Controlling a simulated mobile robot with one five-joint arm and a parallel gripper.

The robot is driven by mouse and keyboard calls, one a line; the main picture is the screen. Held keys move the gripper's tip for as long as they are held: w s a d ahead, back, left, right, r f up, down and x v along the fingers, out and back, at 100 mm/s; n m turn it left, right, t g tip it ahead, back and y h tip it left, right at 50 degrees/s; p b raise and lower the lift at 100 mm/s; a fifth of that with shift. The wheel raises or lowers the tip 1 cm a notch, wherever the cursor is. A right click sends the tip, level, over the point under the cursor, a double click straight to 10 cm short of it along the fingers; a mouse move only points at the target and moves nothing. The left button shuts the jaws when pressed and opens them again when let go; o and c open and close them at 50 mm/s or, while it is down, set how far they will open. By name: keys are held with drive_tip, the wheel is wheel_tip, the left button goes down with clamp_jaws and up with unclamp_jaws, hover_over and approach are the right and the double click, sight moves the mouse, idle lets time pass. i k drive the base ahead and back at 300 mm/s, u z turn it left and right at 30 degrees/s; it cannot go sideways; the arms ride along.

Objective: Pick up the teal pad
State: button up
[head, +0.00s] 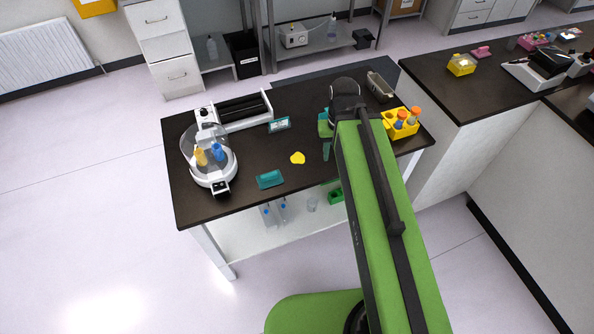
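The teal pad (270,179) lies flat near the front edge of the dark bench (240,202). A smaller teal item with a pale face (279,125) lies farther back on the bench. My green arm reaches over the bench from the front right. My gripper (326,151) is to the right of the teal pad and farther back, clearly apart from it. The arm hides part of the gripper, and whether its fingers are open or shut does not show.
A white round device (213,176) with blue and orange bottles stands at the bench's left. A yellow blob-shaped item (298,158) lies between pad and gripper. A yellow rack (400,130) with orange-capped tubes is at the right. Bench around the pad is clear.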

sight(271, 179)
drive_tip(key=z, duration=0.85)
drive_tip(key=k, duration=1.25)
drive_tip(key=u, duration=2)
drive_tip(key=i, duration=1.5)
